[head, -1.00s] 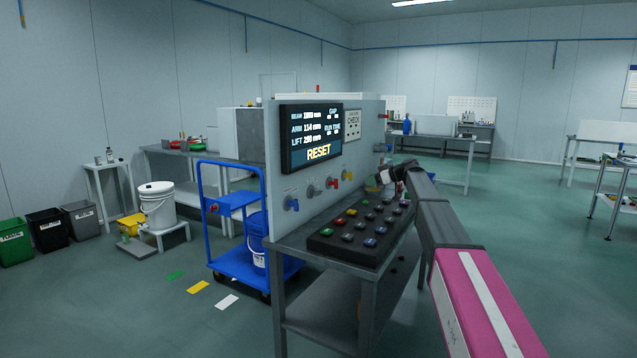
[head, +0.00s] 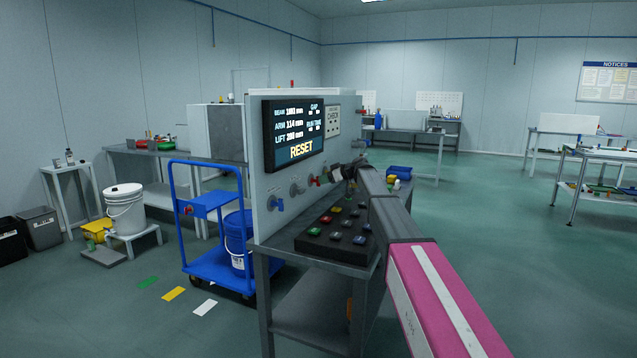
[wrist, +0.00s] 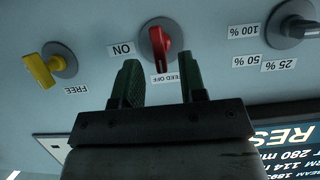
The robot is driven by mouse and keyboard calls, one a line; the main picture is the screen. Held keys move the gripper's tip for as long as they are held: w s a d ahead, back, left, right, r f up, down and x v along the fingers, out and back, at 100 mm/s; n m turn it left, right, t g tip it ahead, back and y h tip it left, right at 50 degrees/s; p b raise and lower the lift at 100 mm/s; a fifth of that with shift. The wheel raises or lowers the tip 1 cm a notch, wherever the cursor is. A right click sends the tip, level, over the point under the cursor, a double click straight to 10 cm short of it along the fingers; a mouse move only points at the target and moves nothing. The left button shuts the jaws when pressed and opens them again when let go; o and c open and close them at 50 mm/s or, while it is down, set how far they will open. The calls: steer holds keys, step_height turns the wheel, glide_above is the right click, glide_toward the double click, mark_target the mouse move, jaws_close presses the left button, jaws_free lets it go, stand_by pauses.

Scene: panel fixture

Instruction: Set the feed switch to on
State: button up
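The feed switch is a red handle on a grey round base (wrist: 157,45) in the wrist view, which is upside down. Its handle lies roughly along the picture's vertical, its lower end at the "FEED OFF" label (wrist: 168,79); the "ON" label (wrist: 122,49) is to its left. In the head view the red switch (head: 315,181) is small on the panel (head: 262,228). My gripper (wrist: 161,78) is open and empty, its dark fingers pointing at the panel on either side of the handle's line. Contact with the switch cannot be told. In the head view my gripper (head: 339,174) is beside the panel.
A yellow handle (wrist: 47,68) marked "FREE" and a dark knob (wrist: 295,24) with percent labels flank the switch. A display (head: 292,133) is above the knobs. A black button box (head: 336,248) sits on the bench below. A blue cart (head: 215,263) stands left.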

mark_target(316, 181)
steer(key=shift+x, duration=1.8)
jaws_close()
